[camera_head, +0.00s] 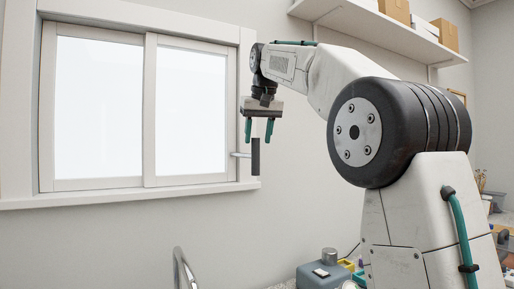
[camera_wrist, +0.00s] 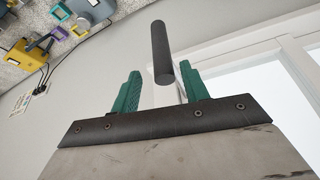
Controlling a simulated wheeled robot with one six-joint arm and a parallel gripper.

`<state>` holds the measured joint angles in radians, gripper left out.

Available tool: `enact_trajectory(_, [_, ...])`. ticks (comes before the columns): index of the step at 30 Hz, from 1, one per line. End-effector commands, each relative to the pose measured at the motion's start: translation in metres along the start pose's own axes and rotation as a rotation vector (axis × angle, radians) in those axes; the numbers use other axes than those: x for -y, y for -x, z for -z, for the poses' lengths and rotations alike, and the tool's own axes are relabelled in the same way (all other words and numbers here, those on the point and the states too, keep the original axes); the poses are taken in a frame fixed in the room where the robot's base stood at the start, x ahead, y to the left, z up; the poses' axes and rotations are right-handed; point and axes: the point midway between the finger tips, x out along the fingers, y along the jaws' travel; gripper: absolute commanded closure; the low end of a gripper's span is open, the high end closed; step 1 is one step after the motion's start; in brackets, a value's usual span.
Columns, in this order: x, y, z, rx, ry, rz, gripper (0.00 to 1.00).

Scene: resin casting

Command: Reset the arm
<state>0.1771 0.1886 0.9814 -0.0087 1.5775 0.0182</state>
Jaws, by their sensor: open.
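My gripper (camera_head: 258,138) is raised in front of the wall, beside the right edge of the window, and points down. Its two teal fingers stand apart, with a clear gap. A dark, upright cylindrical handle (camera_head: 255,158) shows just below the fingertips, with a short light bar running left from it to the window frame. In the wrist view the same handle (camera_wrist: 160,48) lies beyond my open gripper (camera_wrist: 159,70), its near end appearing between the fingertips. I see no finger touching it. The exact depth between them is unclear.
The closed-looking window (camera_head: 148,110) fills the left. A shelf (camera_head: 375,25) with boxes is above my arm. Below are a metal tap (camera_head: 182,268) and a grey-blue device (camera_head: 322,274) on a counter. The wall below the handle is clear.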

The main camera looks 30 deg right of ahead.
Motion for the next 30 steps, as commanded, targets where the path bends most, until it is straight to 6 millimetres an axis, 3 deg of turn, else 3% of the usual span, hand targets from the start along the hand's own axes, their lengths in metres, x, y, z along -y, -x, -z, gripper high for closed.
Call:
enact_trajectory(6, [-0.001, 0.022, 0.001, -0.001, -0.001, -0.001, 0.55])
enact_trajectory(23, [-0.001, 0.024, -0.002, 0.001, 0.0, 0.0, 0.55])
enact_trajectory(26, [0.002, 0.024, -0.012, 0.008, 0.006, 0.002, 0.55])
enact_trajectory(30, [0.012, 0.019, -0.052, 0.038, 0.025, 0.009, 0.55])
